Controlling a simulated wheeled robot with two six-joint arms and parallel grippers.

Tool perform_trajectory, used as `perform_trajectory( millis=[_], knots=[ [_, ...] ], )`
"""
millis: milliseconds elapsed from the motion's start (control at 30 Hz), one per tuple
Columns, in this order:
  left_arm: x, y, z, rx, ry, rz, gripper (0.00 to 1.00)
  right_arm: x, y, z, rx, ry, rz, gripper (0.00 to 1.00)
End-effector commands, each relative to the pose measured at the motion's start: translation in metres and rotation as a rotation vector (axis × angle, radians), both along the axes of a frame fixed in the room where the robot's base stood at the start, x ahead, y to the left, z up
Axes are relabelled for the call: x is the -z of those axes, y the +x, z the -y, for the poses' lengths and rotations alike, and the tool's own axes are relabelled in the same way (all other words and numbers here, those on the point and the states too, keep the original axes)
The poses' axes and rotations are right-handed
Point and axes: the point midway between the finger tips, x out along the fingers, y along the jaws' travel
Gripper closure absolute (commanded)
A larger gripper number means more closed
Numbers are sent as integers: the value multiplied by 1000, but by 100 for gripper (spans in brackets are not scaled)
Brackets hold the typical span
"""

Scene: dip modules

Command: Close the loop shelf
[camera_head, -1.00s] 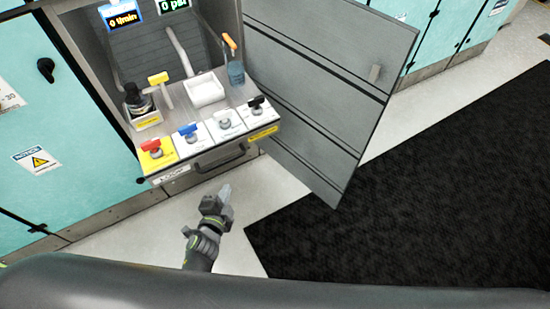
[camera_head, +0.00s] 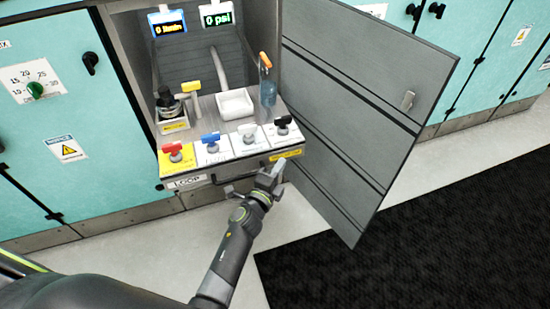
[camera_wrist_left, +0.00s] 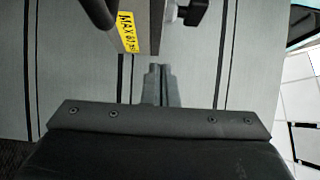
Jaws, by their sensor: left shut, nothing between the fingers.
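The loop shelf (camera_head: 240,148) is pulled out of its cabinet. It carries red, blue, white and black valve handles and a "LOOP" label on its front, with a dark bar handle (camera_head: 232,176) below. My left gripper (camera_head: 278,170) is shut and empty, just in front of the shelf's front near its right end. In the left wrist view the shut fingers (camera_wrist_left: 156,82) point at the shelf's front edge, near a yellow label (camera_wrist_left: 127,32) and part of the dark handle (camera_wrist_left: 98,12). Contact with the shelf cannot be told. My right gripper is out of view.
A grey cabinet door (camera_head: 360,110) stands open to the right of the shelf. A blue bottle (camera_head: 268,92) and a white tray (camera_head: 235,103) sit on the shelf. A black mat (camera_head: 440,230) covers the floor at right. Teal cabinets (camera_head: 70,110) stand at left.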

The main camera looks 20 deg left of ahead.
Motion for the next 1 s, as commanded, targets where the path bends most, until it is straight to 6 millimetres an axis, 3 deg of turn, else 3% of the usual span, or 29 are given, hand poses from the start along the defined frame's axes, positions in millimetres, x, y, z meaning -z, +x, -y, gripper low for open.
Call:
perform_trajectory(
  millis=[100,300,800,1000],
  knots=[
    [1,18,-9,1,4,2,100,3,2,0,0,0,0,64],
    [1,34,-20,0,2,-1,100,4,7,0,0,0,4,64],
    [0,38,-23,-1,0,-1,100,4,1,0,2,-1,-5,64],
    [1,52,-33,-1,4,2,100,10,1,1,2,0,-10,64]
  ],
)
